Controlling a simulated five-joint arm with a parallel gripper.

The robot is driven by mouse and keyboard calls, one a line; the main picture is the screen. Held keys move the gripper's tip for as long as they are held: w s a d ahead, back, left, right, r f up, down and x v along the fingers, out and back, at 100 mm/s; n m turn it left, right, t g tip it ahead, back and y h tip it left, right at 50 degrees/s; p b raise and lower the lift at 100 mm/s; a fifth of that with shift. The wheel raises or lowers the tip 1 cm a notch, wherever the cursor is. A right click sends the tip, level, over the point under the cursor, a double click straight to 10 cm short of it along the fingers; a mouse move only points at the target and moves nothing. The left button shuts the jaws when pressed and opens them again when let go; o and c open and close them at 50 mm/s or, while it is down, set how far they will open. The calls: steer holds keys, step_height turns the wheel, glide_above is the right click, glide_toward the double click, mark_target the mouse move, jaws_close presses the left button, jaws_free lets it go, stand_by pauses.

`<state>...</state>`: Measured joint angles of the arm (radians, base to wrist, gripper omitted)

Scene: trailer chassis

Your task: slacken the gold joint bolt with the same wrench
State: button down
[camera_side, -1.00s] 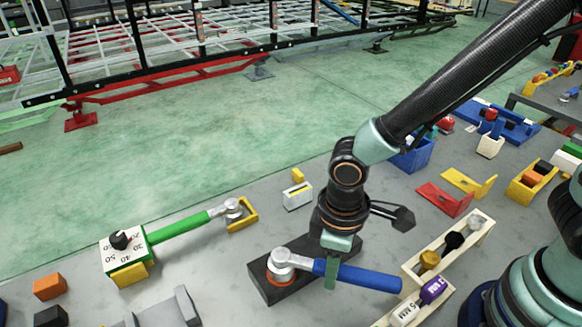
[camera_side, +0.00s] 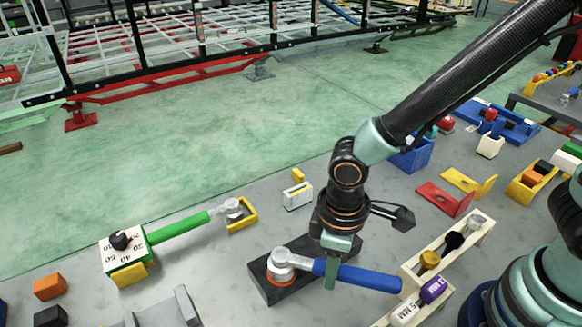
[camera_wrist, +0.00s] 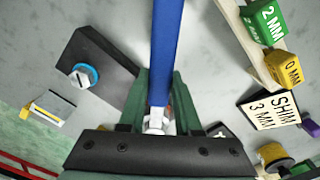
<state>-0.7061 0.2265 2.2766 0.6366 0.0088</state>
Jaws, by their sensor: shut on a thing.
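The wrench has a blue handle (camera_side: 365,277) and a silver head (camera_side: 284,258). In the side view its head sits over an orange ring (camera_side: 272,275) on a dark block (camera_side: 277,294). My gripper (camera_side: 331,270) is shut on the wrench handle near the head. In the wrist view the blue handle (camera_wrist: 167,50) runs up from between my green gripper fingers (camera_wrist: 157,100). The wrench head is mostly hidden there. I cannot make out a gold bolt under the head. In the wrist view a dark block (camera_wrist: 110,67) carries a silver slotted bolt in a blue ring (camera_wrist: 82,75).
A green-handled wrench (camera_side: 180,227) lies at left, with a white dial box (camera_side: 125,250) and a yellow holder (camera_side: 243,217). A wooden rack (camera_side: 452,243) stands right of the blue handle. A small white-and-yellow block (camera_side: 298,196) stands behind the dark block. Green floor lies beyond.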

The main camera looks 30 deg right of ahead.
steer(key=shift+w, duration=0.1)
stand_by(0.5)
steer(key=shift+w+d+n, duration=0.45)
steer(key=shift+d+n, duration=0.05)
steer(key=shift+n, duration=0.4)
steer(key=shift+w+d+n, duration=0.4)
steer(key=shift+w+n, duration=0.15)
steer(key=shift+n, duration=0.35)
steer(key=shift+w+d+n, duration=0.3)
steer(key=shift+w+n, duration=0.35)
steer(key=shift+n, duration=0.35)
